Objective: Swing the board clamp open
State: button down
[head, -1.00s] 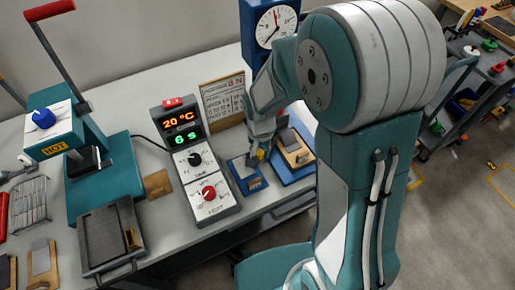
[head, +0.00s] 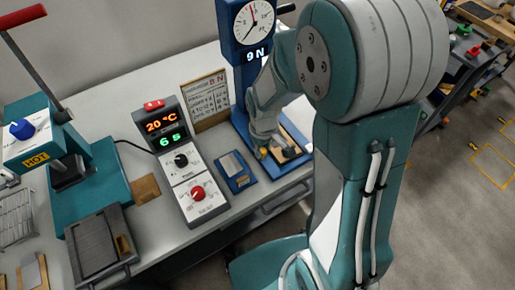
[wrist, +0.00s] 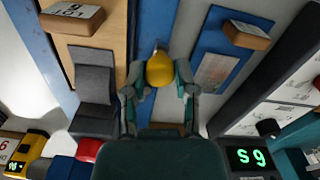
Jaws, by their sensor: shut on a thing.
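My gripper (wrist: 159,80) is shut on a yellow knob (wrist: 160,68), with a fingertip on each side of it. The knob looks like the board clamp's handle; a short silvery part shows just beyond it, and the rest of the clamp is hidden. In the head view my gripper (head: 264,143) is low at the left edge of the blue press stand's base (head: 265,164). A wooden board (wrist: 112,62) lies on the base beside the knob in the wrist view. It carries a dark grey piece (wrist: 95,88) and a block marked LOT 6 (wrist: 72,17).
A small blue tray (head: 237,184) lies left of the base; it also shows in the wrist view (wrist: 208,88). The control box (head: 180,160) stands farther left, near a printed card (head: 206,100). The dial stand (head: 240,80) rises behind my gripper.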

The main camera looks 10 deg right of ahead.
jog(key=shift+w+d+n, duration=0.2)
jog(key=shift+d+n, duration=0.25)
jog(key=shift+n, duration=0.45)
jog(key=shift+c, duration=2)
grip_release()
jog(key=shift+r, duration=0.1)
notch_tip(320, 180, up, 12)
